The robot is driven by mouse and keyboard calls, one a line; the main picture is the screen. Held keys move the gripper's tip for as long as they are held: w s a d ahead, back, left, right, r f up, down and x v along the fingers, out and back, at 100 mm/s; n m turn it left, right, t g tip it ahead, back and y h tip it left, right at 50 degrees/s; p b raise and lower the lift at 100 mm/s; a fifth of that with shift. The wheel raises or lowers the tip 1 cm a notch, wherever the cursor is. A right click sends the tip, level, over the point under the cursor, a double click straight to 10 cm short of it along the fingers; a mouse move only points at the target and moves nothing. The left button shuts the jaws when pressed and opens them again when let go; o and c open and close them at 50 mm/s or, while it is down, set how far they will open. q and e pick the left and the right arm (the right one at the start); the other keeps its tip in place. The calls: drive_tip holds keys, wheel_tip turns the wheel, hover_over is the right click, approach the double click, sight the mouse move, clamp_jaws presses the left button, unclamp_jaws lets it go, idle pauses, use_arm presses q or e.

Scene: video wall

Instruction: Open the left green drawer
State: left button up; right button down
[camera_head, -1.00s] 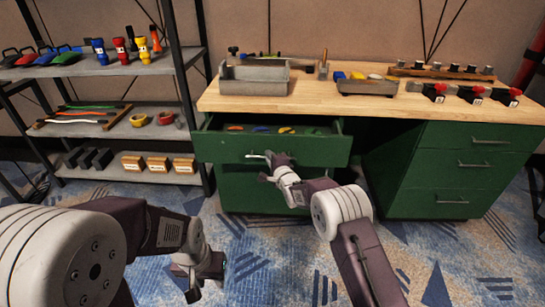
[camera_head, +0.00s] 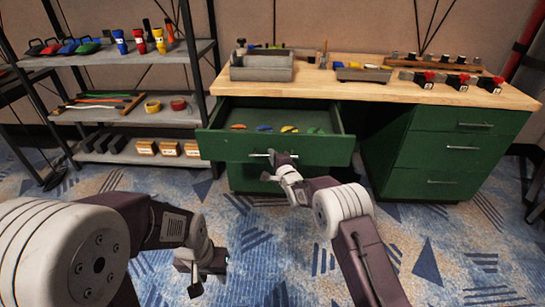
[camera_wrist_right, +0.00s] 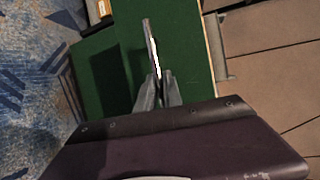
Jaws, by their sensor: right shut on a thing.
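The left green drawer (camera_head: 228,146) is the top drawer under the left part of the wooden desk, and it stands pulled out with its inside showing. Several coloured items lie in it. My right gripper (camera_head: 277,160) is at the drawer front, shut on the metal bar handle (camera_head: 258,155). In the right wrist view the fingers (camera_wrist_right: 157,88) close around the handle (camera_wrist_right: 150,42) against the green front. My left gripper (camera_head: 203,281) hangs low over the carpet at the left, away from the desk; its fingers are too unclear to read.
The wooden desktop (camera_head: 310,85) carries a grey tray (camera_head: 262,68), a smaller tray (camera_head: 362,74) and a rack of tools. A grey shelf unit (camera_head: 130,113) stands at left. Closed green drawers (camera_head: 450,150) are at right. Carpet in front is clear.

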drive_tip(key=c, duration=1.5)
unclamp_jaws()
drive_tip(key=shift+s+d+r, duration=0.1)
drive_tip(key=shift+s+d, duration=0.05)
drive_tip(key=shift+s, duration=0.05)
drive_tip(key=p+v, duration=0.1)
drive_tip(key=v, duration=0.7)
drive_tip(key=shift+s, duration=0.25)
drive_tip(key=shift+d, duration=0.15)
